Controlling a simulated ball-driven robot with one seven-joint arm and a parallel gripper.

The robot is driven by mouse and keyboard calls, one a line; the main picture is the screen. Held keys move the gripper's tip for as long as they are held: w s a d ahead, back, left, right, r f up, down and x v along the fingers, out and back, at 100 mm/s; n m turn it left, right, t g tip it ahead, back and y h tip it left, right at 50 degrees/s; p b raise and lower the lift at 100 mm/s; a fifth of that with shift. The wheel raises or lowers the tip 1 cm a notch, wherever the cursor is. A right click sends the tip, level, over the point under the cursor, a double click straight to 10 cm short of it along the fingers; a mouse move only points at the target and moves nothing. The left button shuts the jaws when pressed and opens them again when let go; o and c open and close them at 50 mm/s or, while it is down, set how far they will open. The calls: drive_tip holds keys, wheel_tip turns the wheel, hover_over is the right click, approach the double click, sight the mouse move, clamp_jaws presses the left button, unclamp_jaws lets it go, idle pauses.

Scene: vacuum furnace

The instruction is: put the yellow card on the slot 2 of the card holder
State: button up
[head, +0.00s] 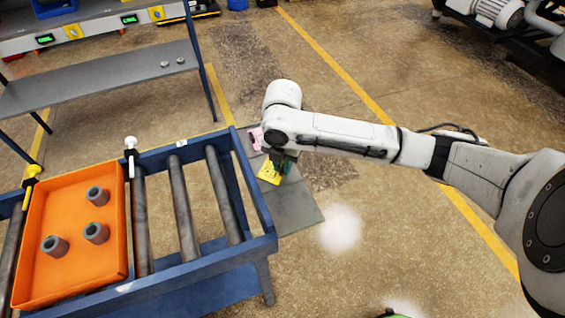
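The yellow card (268,173) shows just below my gripper (277,162), over a grey side plate (298,211) beside the roller table. My gripper is small and dark here and points down at the card's upper edge. I cannot tell whether its fingers are open or shut, or whether they touch the card. A pink item (256,138) lies left of my gripper, and a dark green item (288,167) shows just right of the card. I cannot make out a card holder or its slot 2.
The blue roller table (262,246) stands left of the plate. It carries an orange tray (120,262) with several grey cylinders. A white-topped post (131,150) and a yellow-topped post (30,180) stand by the tray. A grey shelf (100,82) is behind.

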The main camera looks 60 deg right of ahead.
sight(282, 167)
drive_tip(key=shift+o, duration=1.2)
drive_tip(key=shift+r, duration=0.15)
wheel_tip(282, 167, up, 12)
drive_tip(key=b, duration=0.1)
